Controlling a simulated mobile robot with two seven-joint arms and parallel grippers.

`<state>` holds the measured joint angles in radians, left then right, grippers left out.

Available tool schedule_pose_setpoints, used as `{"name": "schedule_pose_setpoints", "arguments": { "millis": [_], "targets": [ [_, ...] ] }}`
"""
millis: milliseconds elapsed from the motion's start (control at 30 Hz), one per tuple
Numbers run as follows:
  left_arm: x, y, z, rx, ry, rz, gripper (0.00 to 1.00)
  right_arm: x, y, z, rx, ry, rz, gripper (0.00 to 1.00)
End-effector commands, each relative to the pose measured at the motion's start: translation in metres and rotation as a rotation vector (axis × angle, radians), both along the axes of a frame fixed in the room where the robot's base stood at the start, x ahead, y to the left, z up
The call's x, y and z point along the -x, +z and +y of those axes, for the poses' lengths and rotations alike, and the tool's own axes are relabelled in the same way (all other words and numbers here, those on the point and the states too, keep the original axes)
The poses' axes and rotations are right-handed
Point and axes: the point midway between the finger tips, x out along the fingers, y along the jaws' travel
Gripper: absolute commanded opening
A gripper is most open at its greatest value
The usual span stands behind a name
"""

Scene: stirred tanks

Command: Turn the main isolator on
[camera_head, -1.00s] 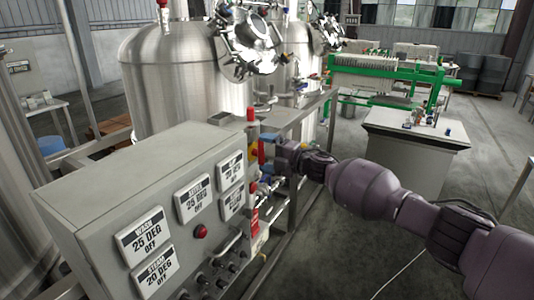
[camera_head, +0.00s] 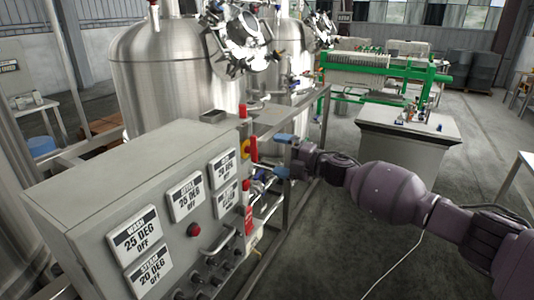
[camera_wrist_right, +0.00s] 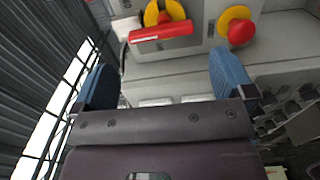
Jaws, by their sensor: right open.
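The main isolator, a red bar handle on a yellow disc, is on the end face of the grey control cabinet (camera_head: 120,180). In the head view the red handle (camera_head: 254,149) stands roughly upright. In the right wrist view the handle (camera_wrist_right: 160,33) lies across its disc at the top, beyond the fingers. My right gripper (camera_head: 277,156) is open and empty, to the right of the handle and apart from it. Its blue fingers are spread wide in the wrist view (camera_wrist_right: 165,78). My left gripper is not in view.
A red mushroom button (camera_wrist_right: 240,32) on a yellow disc sits beside the isolator. Pipes and valves (camera_head: 262,188) crowd below it. The cabinet front has label plates (camera_head: 186,195), a red knob (camera_head: 194,230) and several dark knobs.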

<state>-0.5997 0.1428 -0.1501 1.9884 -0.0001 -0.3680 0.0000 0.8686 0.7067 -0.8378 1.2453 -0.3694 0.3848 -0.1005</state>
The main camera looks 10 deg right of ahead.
Motion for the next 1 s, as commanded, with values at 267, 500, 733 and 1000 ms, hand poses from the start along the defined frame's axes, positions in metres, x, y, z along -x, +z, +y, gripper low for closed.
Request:
{"name": "schedule_pose_setpoints", "arguments": {
  "millis": [267,500,733,1000],
  "targets": [
    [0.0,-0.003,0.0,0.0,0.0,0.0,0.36,0.021,0.0,-0.029,-0.001,-0.001,0.001,1.0],
    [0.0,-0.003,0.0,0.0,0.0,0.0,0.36,0.025,0.0,-0.034,-0.001,0.0,0.002,1.0],
    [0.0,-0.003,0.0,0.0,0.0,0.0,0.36,0.024,0.0,-0.034,-0.002,-0.003,0.003,1.0],
    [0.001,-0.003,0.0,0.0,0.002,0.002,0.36,0.014,0.016,-0.036,-0.062,-0.118,0.033,1.0]
  ]
}}
